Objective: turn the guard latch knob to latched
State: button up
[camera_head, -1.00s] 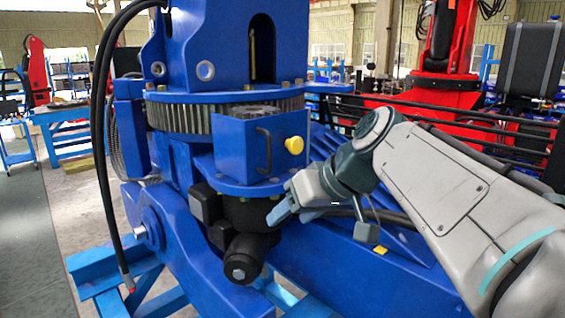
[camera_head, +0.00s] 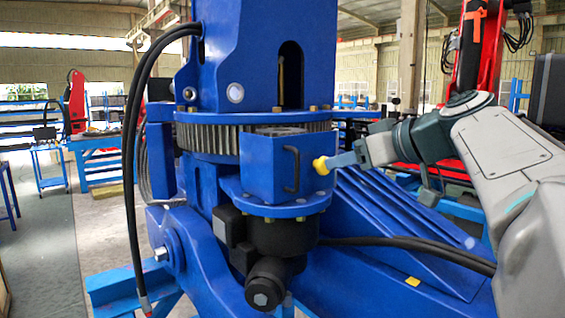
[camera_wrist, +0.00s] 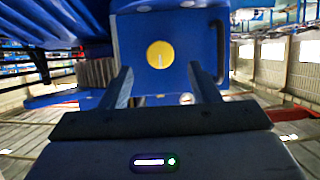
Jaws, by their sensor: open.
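The guard latch knob is a round yellow knob (camera_head: 320,165) on the right side of a blue guard box (camera_head: 262,168). In the wrist view the knob (camera_wrist: 160,54) faces me, with a short dark upright mark on its face. My gripper (camera_head: 334,161) is at the knob from the right. In the wrist view its two fingers (camera_wrist: 159,72) are open, one to each side of the knob's line, with the knob in front of the gap. I cannot tell whether the fingertips reach around the knob or touch it.
A black handle (camera_head: 291,170) is on the box's front face; it also shows right of the knob in the wrist view (camera_wrist: 219,52). A toothed ring (camera_head: 210,142) lies behind the box. A black motor (camera_head: 268,275) hangs below. Blue ribbed beams (camera_head: 400,215) slope away beneath my arm.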

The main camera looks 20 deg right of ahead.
aim_at(321, 165)
jog(key=x, duration=0.5)
jog(key=shift+w+a+f+p, duration=0.1)
jog(key=shift+w+p, duration=0.1)
jog(key=shift+p, duration=0.1)
jog(key=c, duration=1)
